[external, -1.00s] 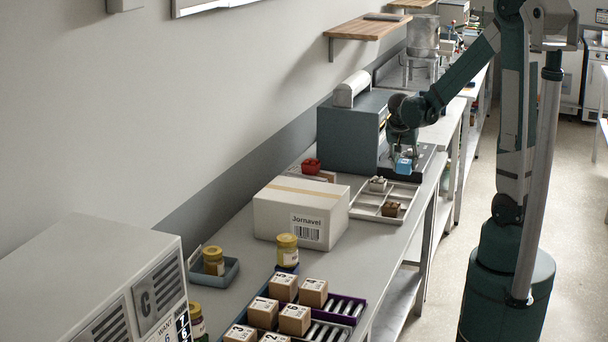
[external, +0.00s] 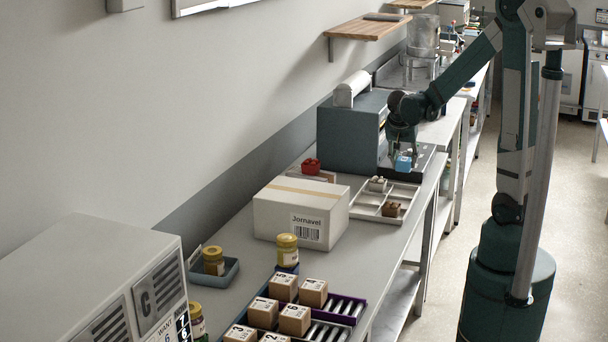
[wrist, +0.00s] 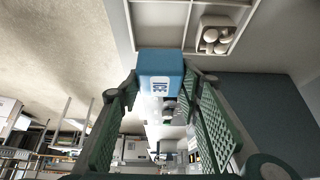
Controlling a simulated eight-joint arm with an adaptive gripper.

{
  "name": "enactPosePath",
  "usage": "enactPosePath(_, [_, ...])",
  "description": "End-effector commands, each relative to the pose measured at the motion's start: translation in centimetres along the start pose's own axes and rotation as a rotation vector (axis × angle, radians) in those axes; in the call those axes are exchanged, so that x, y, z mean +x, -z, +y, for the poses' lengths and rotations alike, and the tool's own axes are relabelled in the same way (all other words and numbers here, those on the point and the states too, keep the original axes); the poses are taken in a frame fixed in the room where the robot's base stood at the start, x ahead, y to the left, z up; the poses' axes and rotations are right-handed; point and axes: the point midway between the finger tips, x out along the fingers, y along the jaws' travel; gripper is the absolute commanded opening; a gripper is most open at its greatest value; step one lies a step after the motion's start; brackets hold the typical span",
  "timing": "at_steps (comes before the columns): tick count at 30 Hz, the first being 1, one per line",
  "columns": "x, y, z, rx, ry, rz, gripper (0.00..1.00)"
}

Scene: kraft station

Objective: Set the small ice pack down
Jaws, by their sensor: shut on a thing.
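The small ice pack is a blue block with a white label (wrist: 160,75); it also shows in the external view (external: 403,162). My gripper (external: 404,155) is shut on it. In the wrist view the block sits between the two green finger pads at the fingertips. In the external view my gripper points down over the dark base in front of the grey-blue machine, just beyond the far end of the white divided tray (external: 372,214). I cannot tell whether the ice pack touches anything beneath it.
The grey-blue machine (external: 345,135) stands left of my gripper. The tray holds a box of pale round things (external: 377,184) and a brown item (external: 391,209). A large carton (external: 275,212) and a red object (external: 311,166) stand nearby. Some tray compartments are empty.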

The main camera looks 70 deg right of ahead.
Motion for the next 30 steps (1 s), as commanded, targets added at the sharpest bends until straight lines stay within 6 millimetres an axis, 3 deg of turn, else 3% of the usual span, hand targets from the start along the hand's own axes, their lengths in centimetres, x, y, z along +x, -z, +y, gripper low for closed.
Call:
enactPosePath(11, [-1.8,-2.9,-2.5,-0.003,0.001,-0.007,0.21])
enactPosePath(30, [-7.1,-11.9,-8.0,-0.001,-0.003,-0.008,0.21])
